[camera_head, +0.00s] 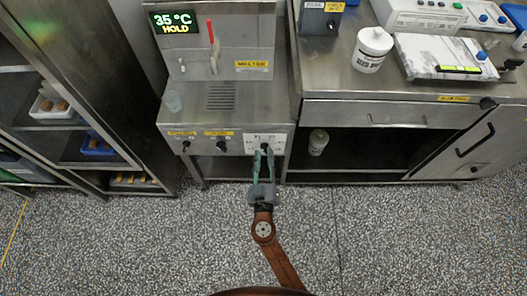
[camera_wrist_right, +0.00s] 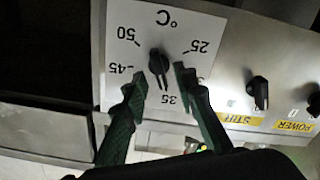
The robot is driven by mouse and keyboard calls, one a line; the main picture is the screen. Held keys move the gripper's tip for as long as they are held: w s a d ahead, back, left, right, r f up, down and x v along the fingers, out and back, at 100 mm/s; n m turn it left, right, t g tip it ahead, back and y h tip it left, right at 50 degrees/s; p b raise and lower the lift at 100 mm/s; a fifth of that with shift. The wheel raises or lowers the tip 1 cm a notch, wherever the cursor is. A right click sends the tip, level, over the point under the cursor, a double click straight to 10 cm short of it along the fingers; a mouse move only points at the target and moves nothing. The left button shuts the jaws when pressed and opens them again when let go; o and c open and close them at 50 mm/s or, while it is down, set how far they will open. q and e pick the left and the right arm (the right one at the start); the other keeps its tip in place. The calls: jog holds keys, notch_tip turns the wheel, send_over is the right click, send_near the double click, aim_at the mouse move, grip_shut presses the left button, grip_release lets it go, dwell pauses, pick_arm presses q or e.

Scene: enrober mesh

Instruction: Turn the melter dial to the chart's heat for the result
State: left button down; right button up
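The melter (camera_head: 255,40) is a steel machine labelled MELTER, with a lit display (camera_head: 174,22) reading 35 °C HOLD. Its dial (camera_wrist_right: 158,66) is a black knob on a white °C plate (camera_wrist_right: 190,20), seen upside down in the right wrist view with marks 25, 35, 45 and 50. The knob's narrow end points about at 35. My right gripper (camera_wrist_right: 160,72) is open, a finger on each side of the knob's lower end; I cannot tell whether they touch it. In the head view this gripper (camera_head: 263,155) reaches the plate from below. No heat chart is readable. My left gripper is not in view.
Two more knobs, labelled STIR (camera_wrist_right: 258,92) and POWER (camera_wrist_right: 314,102), sit on the same front panel. A steel counter (camera_head: 320,75) to the right holds a white SEED jar (camera_head: 372,50) and boxes. A shelf rack (camera_head: 60,140) stands left. The speckled floor (camera_head: 130,240) is open.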

jog(key=shift+w, duration=0.9)
jog(key=shift+c, duration=0.3)
grip_shut()
